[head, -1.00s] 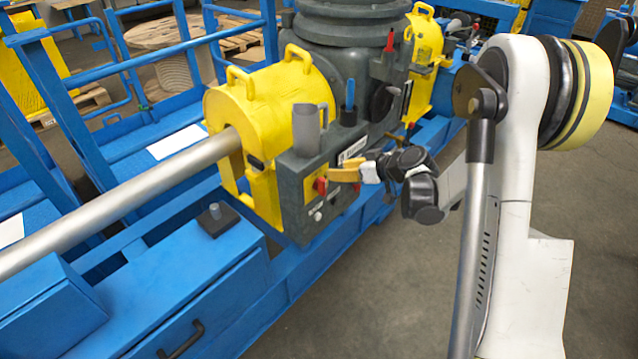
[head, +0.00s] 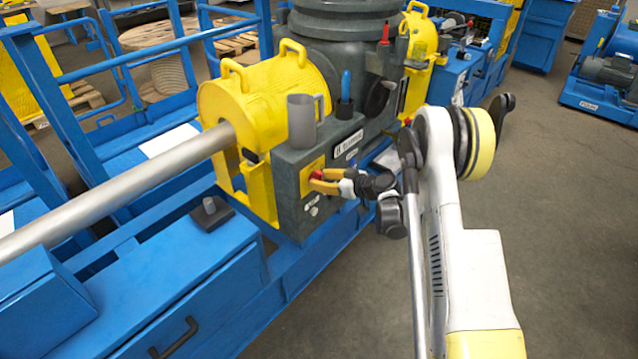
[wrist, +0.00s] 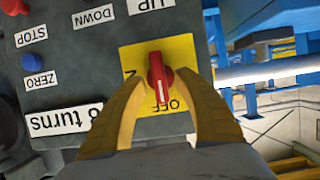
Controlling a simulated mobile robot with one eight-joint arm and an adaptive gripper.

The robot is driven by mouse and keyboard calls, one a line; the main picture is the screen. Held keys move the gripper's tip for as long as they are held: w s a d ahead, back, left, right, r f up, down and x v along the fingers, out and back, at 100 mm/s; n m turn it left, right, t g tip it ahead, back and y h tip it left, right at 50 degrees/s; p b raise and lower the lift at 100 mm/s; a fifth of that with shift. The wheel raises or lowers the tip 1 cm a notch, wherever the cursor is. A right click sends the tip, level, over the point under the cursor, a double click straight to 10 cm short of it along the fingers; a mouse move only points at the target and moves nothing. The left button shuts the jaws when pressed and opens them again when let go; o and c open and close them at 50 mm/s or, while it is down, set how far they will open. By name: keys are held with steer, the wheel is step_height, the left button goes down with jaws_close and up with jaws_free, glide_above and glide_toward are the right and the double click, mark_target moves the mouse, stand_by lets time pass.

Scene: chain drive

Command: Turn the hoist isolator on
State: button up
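The hoist isolator is a red rotary knob (wrist: 160,72) on a yellow plate (wrist: 133,57), set in a dark grey panel. Its white line points at the OFF label, which reads upside down in the wrist view. The knob also shows in the head view (head: 317,175), partly behind the fingers. My gripper (wrist: 163,76) is open, with one yellow finger on each side of the knob and gaps visible between. In the head view my gripper (head: 322,180) reaches the panel from the right.
The panel also carries a blue button (wrist: 9,65) and labels STOP, ZERO, DOWN and UP. A grey cup (head: 302,122) and a blue-handled tool (head: 346,88) stand above the panel. A yellow guard (head: 262,95) surrounds the shaft (head: 120,190). Open floor lies to the right.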

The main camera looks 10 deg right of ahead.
steer(key=shift+w+a+f, duration=0.2)
steer(key=shift+w+a, duration=0.15)
steer(key=shift+w, duration=0.15)
jaws_close()
